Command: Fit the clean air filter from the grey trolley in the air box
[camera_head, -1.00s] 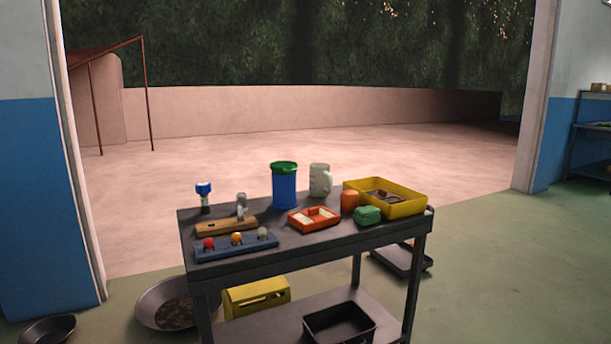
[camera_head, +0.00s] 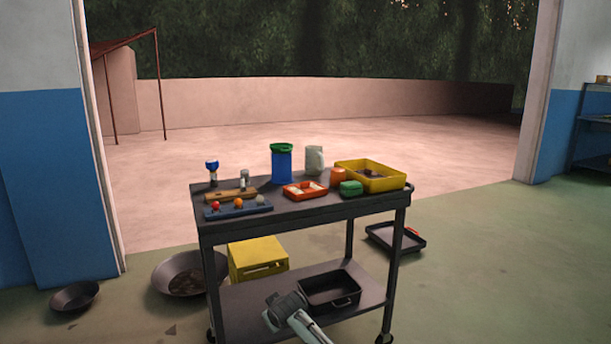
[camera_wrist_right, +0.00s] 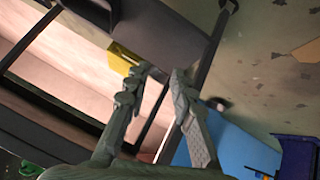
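The grey trolley (camera_head: 300,212) stands in the middle of the head view. On its top is a flat orange-red piece with cream inserts (camera_head: 305,190); I cannot tell whether it is the clean air filter. No air box can be made out. My right gripper (camera_head: 272,311) shows in the head view at the trolley's lower front, near the lower shelf and apart from the top objects. In the right wrist view the right gripper (camera_wrist_right: 163,74) has its fingers apart with nothing between them. My left gripper is not in view.
A black tray (camera_head: 330,290) sits on the lower shelf. A yellow crate (camera_head: 258,257) and round pans (camera_head: 75,296) lie on the floor.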

